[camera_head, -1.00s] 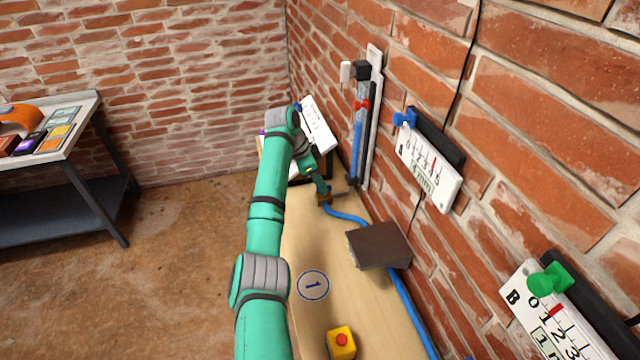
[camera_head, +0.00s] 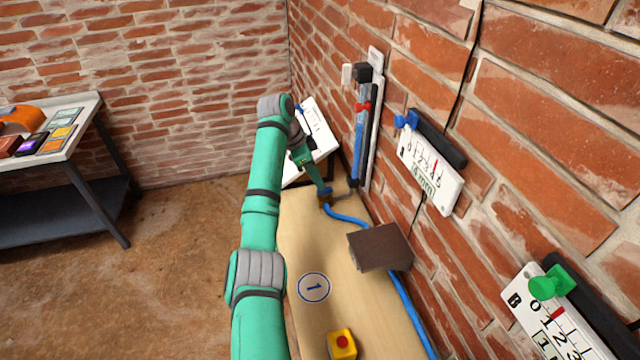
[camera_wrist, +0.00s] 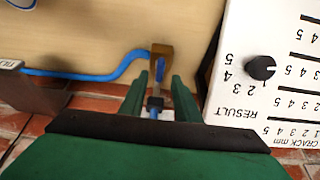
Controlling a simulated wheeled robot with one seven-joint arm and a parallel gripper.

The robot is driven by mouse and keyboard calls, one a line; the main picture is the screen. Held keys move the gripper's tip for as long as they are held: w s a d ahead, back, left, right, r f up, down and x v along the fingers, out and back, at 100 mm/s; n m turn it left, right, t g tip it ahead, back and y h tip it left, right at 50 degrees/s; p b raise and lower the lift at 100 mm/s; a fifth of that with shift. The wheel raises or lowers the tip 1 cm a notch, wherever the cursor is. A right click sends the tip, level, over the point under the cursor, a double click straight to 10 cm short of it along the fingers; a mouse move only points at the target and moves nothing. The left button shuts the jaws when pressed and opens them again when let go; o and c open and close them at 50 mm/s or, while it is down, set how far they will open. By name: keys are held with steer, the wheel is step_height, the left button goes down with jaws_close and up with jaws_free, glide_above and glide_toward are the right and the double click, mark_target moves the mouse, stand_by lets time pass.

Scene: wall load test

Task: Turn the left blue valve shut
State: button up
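The blue valve is a small brass-brown block (camera_wrist: 161,51) with a thin blue handle (camera_wrist: 160,70), seen in the wrist view at the end of a blue hose (camera_wrist: 95,76). In the head view the valve (camera_head: 325,195) sits at the far part of the wooden bench (camera_head: 300,235), close to the wall. My gripper (camera_wrist: 160,84) is open, its two green fingers apart on either side of the blue handle. Gaps show between handle and fingers; I cannot tell any contact. In the head view my gripper (camera_head: 322,186) reaches down to the valve.
A white panel with a black knob (camera_wrist: 260,68) stands right of my fingers in the wrist view. A brown box (camera_head: 378,247) sits by the wall. A blue column gauge (camera_head: 358,135) and white scales (camera_head: 430,172) hang on the wall. A yellow button box (camera_head: 341,344) is nearer.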

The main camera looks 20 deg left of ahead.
steer(key=v, duration=0.6)
steer(key=shift+a+r, duration=0.2)
steer(key=shift+a, duration=0.05)
steer(key=shift+d, duration=0.1)
